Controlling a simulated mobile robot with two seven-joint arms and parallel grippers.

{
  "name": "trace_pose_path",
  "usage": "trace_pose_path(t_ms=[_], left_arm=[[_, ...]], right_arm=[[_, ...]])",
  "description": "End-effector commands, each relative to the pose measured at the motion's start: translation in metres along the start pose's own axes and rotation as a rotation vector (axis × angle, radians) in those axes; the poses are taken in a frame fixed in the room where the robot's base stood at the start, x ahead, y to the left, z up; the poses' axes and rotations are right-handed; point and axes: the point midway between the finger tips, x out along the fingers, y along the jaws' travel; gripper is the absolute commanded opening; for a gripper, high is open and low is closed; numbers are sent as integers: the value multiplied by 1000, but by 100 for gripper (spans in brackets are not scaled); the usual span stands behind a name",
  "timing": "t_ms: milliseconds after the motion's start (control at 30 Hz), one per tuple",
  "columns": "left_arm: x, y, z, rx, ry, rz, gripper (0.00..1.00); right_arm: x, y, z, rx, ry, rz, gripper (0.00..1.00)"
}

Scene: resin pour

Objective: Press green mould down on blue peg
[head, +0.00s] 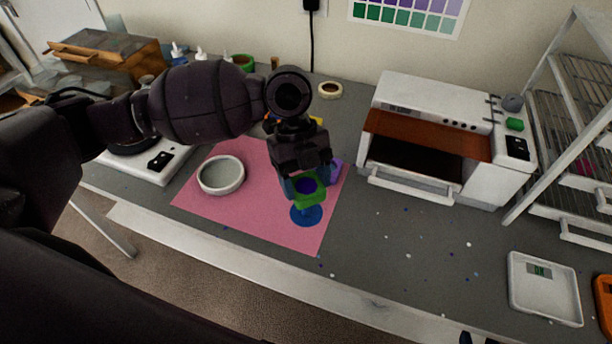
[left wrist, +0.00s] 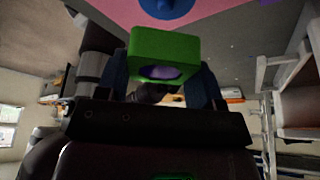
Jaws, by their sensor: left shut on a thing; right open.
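My left gripper (head: 305,184) is shut on the green mould (head: 312,202) over the pink mat. The green mould is a square block with a dark blue-purple patch in its opening. In the left wrist view the mould (left wrist: 165,42) sits between the two fingers (left wrist: 160,80). The blue peg's round base (head: 306,215) is on the mat just below the mould, and part of it shows in the left wrist view (left wrist: 166,7). The mould hides the peg's upper part; I cannot tell whether they touch. My right gripper (head: 478,340) barely shows at the bottom edge, open.
The pink mat (head: 250,215) also bears a pale round dish (head: 221,175). A purple object (head: 336,168) is close behind the gripper. A white oven (head: 430,135) stands at the right, a white scale (head: 544,288) at the front right. Small specks lie on the grey bench.

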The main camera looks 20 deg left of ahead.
Motion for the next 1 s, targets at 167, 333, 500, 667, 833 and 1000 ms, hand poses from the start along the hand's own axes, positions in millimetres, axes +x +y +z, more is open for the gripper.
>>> trace_pose_path(t_ms=[167,333,500,667,833,1000], left_arm=[[12,0,5,-2,2,1,40],[22,0,9,-2,2,1,40],[32,0,14,-2,2,0,40],[41,0,17,-2,2,0,40],[46,0,19,-2,1,0,40],[49,0,20,-2,0,-1,40]], right_arm=[[2,-1,17,1,-21,0,43],[4,-2,32,2,-40,0,43],[7,-3,38,1,-47,-1,43],[13,-4,35,-2,-35,-5,43],[17,-4,28,-5,-22,-7,43],[16,-4,29,-6,-24,-6,43]])
